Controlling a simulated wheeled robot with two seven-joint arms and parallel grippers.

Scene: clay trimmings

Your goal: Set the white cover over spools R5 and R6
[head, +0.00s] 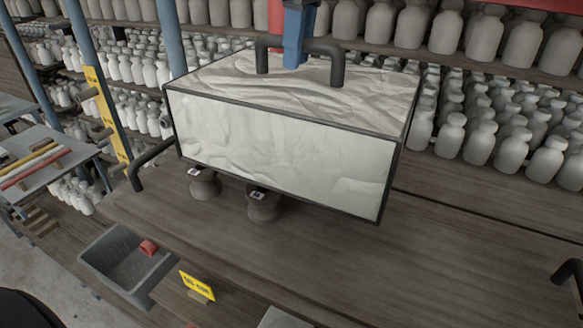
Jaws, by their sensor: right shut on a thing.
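The white cover (280,150) is a large box with pale, creased panels, a dark frame and a dark bar handle (337,70) on top. My right gripper (294,55), blue, is shut on the middle of that handle. The cover appears raised above the wooden bench and slants down to the right in the picture. Two grey-brown spools (205,187) and (264,209) with small white tags stand on the bench at the cover's lower front edge. The cover hides part of them and the bench behind; their tags are too small to read. My left gripper is not in view.
A grey bin (103,278) holding a red piece and a yellow sign (197,287) are at the front left. Shelves of pale bottles (465,145) stand behind. A dark bent bar (150,163) is left of the cover.

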